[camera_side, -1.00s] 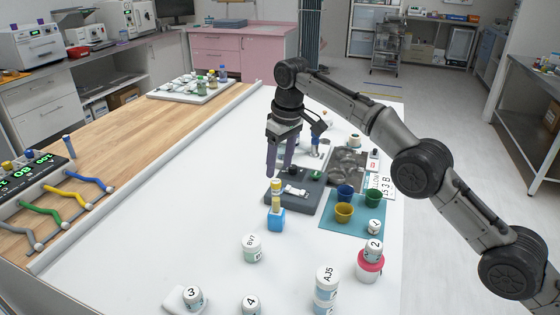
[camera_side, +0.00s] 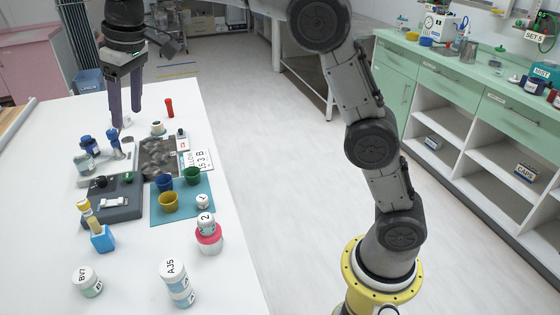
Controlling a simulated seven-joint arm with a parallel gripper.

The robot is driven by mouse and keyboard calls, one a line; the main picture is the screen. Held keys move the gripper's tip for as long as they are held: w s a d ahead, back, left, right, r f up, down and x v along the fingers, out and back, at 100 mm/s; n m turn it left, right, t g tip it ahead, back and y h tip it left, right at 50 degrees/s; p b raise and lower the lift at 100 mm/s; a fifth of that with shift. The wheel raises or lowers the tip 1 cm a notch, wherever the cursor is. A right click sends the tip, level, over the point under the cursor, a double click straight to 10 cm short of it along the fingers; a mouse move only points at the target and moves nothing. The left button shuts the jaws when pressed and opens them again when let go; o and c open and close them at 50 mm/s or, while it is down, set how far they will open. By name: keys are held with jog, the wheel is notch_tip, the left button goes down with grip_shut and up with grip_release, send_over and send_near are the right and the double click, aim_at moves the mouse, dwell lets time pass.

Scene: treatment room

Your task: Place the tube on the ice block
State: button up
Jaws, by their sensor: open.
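A tube with a yellow cap (camera_side: 85,205) and a pale yellow body stands at the left of the table. Its lower end meets the top of a small blue block (camera_side: 103,239), the likely ice block; I cannot tell whether it rests on top or sits in a hole. My gripper (camera_side: 126,116) is open and empty, fingers pointing down, at the far part of the white table. It is well apart from the tube and block, beyond the dark grey tray.
The dark grey tray (camera_side: 126,206) lies behind the block. A teal mat (camera_side: 192,212) holds blue, yellow and green cups. Blue-capped bottles (camera_side: 87,144) stand near my gripper. Labelled jars BV7 (camera_side: 87,281) and AJ5 (camera_side: 174,281) stand in front.

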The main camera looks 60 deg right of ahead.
jog(key=s+d+r, duration=0.2)
jog(key=s+d, duration=0.3)
jog(key=s, duration=0.6)
jog(key=s+d+f+m, duration=0.1)
jog(key=s+d+f, duration=0.1)
jog(key=s+f, duration=0.2)
jog(key=s+d+f+m+t, duration=0.1)
jog(key=s+d+f, duration=0.1)
jog(key=s, duration=0.9)
jog(key=s+d+f+t, duration=0.1)
jog(key=s+f, duration=0.4)
jog(key=s, duration=0.3)
jog(key=shift+s+d+f+m+h, duration=0.2)
jog(key=shift+d+f+m+h, duration=0.1)
jog(key=shift+d+m+h, duration=0.1)
